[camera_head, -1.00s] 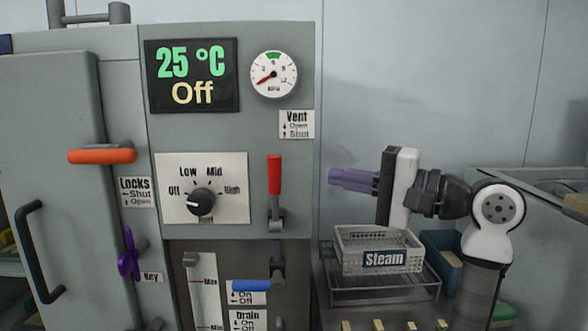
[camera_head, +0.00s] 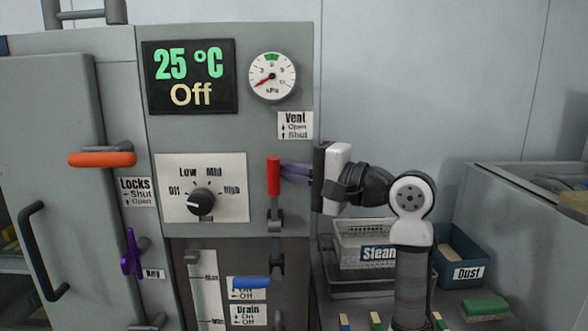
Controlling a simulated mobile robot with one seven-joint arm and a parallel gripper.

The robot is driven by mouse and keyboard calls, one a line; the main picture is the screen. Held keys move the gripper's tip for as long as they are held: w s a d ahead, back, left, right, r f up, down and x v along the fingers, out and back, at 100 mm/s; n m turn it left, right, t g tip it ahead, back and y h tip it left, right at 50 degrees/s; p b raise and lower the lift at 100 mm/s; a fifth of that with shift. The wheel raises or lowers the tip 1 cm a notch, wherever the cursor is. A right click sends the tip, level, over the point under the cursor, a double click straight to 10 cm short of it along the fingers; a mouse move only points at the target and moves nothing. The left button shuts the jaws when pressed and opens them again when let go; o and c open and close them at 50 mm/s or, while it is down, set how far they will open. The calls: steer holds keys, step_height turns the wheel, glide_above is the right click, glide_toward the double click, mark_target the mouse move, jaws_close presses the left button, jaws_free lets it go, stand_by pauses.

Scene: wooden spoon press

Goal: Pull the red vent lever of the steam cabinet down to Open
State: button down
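The red vent lever (camera_head: 273,176) stands upright on the front of the steam cabinet (camera_head: 285,222), below the Vent label (camera_head: 295,125) with its Open and Shut arrows. My gripper (camera_head: 284,171) reaches in from the right with its purple fingers at the red handle. The fingertips overlap the handle's right edge in the picture. I cannot tell whether they touch it or close around it, as the finger gap is not clear from this side. The display (camera_head: 189,77) reads 25 °C and Off.
An orange lock lever (camera_head: 101,159), a purple key (camera_head: 131,253), a dial (camera_head: 200,202) and a blue drain-side lever (camera_head: 251,282) are on the cabinet. A white Steam basket (camera_head: 352,245) and a blue Dust bin (camera_head: 462,253) stand at the right, behind my arm.

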steer(key=shift+s, duration=0.1)
steer(key=shift+s+n+y+b, duration=0.25)
steer(key=shift+n+y+b, duration=0.05)
steer(key=shift+b, duration=0.05)
steer(key=shift+s, duration=0.15)
steer(key=s+f+n+g+y+b, duration=0.2)
steer(key=s+f+n+y+b, duration=0.3)
steer(key=s+n+b, duration=0.3)
steer(key=shift+s+n+g+y+b, duration=0.35)
steer(key=shift+n+b, duration=1.75)
steer(key=shift+b, duration=0.95)
steer(key=shift+f, duration=0.1)
steer(key=shift+d+f, duration=0.1)
steer(key=shift+f, duration=0.05)
